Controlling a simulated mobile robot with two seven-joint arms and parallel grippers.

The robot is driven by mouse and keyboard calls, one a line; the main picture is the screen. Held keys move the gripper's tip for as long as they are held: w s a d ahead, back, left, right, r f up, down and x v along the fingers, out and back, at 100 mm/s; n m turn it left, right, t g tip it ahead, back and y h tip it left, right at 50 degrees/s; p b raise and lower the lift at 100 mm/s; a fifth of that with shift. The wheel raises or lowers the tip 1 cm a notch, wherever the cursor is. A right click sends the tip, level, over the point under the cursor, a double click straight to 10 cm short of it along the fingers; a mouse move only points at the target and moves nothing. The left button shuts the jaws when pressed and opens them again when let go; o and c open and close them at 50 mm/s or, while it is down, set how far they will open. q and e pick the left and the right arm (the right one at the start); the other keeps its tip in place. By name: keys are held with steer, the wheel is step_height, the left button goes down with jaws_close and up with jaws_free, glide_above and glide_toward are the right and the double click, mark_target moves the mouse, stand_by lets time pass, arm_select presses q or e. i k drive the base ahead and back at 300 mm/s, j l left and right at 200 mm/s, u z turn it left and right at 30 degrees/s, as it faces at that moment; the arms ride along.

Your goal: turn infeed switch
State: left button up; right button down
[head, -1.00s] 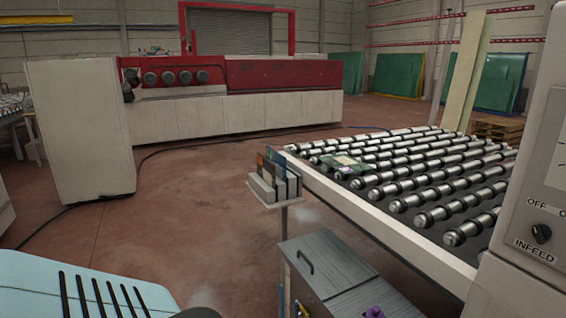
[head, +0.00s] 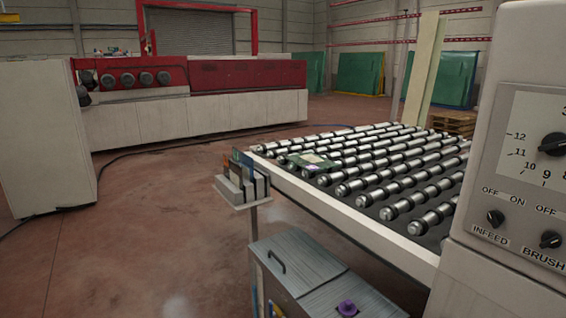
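The infeed switch (head: 495,218) is a small black rotary knob on the grey control panel at the right of the head view. The label INFEED is below it, with OFF and ON above it. Its exact pointer direction is too small to tell. A second similar knob, the brush switch (head: 551,240), sits to its right, and a larger black dial (head: 553,144) with numbers is above. Neither of my grippers is in view.
A roller conveyor (head: 345,225) with a green item (head: 311,161) on it runs left of the panel. A small stand with upright plates (head: 240,190) and a grey cabinet (head: 297,262) are in front. Open floor (head: 130,240) lies at left.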

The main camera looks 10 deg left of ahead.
mark_target(496, 218)
steer(key=z, duration=1.65)
